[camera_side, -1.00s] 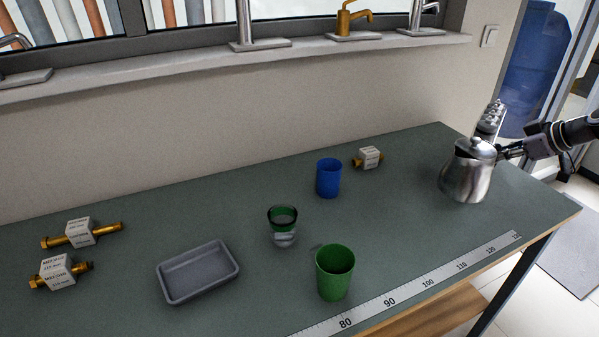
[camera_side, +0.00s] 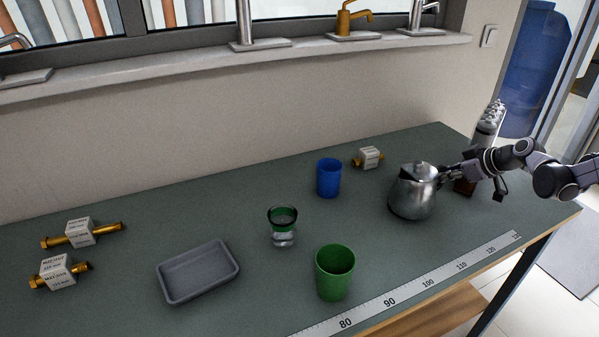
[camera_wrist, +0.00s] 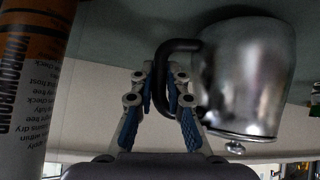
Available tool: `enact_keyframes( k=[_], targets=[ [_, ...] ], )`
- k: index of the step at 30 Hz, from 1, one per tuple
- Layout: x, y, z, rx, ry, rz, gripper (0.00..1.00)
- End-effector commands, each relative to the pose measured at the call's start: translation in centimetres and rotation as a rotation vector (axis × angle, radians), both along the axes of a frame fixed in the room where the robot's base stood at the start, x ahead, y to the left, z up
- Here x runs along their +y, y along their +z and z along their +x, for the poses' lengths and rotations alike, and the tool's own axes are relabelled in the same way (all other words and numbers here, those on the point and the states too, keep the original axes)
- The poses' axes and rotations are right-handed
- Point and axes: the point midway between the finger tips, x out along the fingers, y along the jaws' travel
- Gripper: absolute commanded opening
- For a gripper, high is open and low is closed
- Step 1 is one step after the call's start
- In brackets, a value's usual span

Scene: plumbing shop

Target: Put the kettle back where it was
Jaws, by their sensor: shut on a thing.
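The kettle (camera_side: 413,196) is a shiny steel pot with a lid and knob, at the right part of the bench in the side view. My gripper (camera_side: 447,176) reaches it from the right. In the wrist view the kettle body (camera_wrist: 245,75) shows at the right, and my gripper (camera_wrist: 160,88) is shut on its dark handle (camera_wrist: 165,62). The kettle looks about upright in the side view. I cannot tell for sure whether its base touches the bench.
A blue cup (camera_side: 328,179), a fitting with a white tag (camera_side: 368,157), a glass with a green band (camera_side: 283,228), a green cup (camera_side: 334,273) and a grey tray (camera_side: 164,283) stand left of the kettle. An orange-brown labelled cylinder (camera_wrist: 28,75) is close by in the wrist view.

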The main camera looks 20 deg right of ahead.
Motion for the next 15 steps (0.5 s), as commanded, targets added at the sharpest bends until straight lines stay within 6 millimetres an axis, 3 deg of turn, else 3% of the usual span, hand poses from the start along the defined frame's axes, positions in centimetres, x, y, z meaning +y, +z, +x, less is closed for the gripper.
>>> enact_keyframes(
  k=[4,15],
  targets=[
    [-0.03,-1.09,0.02,-0.001,-0.001,0.002,0.00],
    [-0.02,-1.37,0.00,-0.001,-0.001,0.001,0.00]
  ],
)
